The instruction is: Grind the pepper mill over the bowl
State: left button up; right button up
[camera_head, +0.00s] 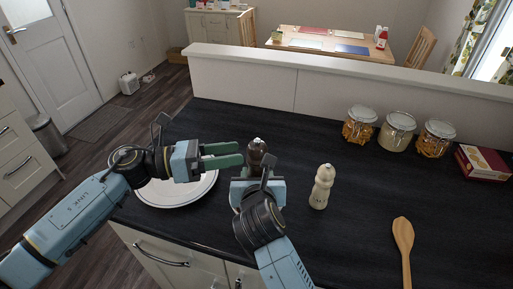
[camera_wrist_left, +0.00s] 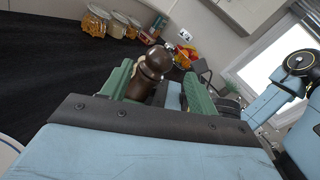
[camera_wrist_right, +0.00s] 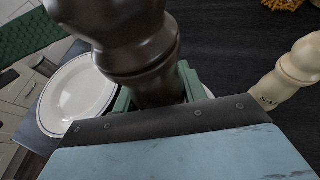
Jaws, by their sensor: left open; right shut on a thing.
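A dark brown pepper mill (camera_head: 256,150) is held about upright by my right gripper (camera_head: 257,182), which is shut on its lower body. The mill fills the upper middle of the right wrist view (camera_wrist_right: 140,50). My left gripper (camera_head: 243,156) is open, its green fingers pointing at the mill's upper part. In the left wrist view the mill's knobbed head (camera_wrist_left: 150,65) shows between these fingers; I cannot tell whether they touch it. A wide, shallow white dish (camera_head: 178,195), seemingly the bowl, lies left of the mill, partly hidden by my left arm.
A cream mill (camera_head: 322,187) stands on the dark counter (camera_head: 350,245) to the right. A wooden spoon (camera_head: 404,240) lies further right. Glass jars (camera_head: 397,132) and a red box (camera_head: 482,163) stand at the back right, by a low white wall (camera_head: 330,87).

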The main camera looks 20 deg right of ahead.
aim_at(256, 149)
pick_arm(q)
jog(key=d, duration=0.6)
jog(key=shift+s+d, duration=0.15)
jog(key=shift+s, duration=0.15)
jog(key=shift+c, duration=0.2)
jog(key=c, duration=1)
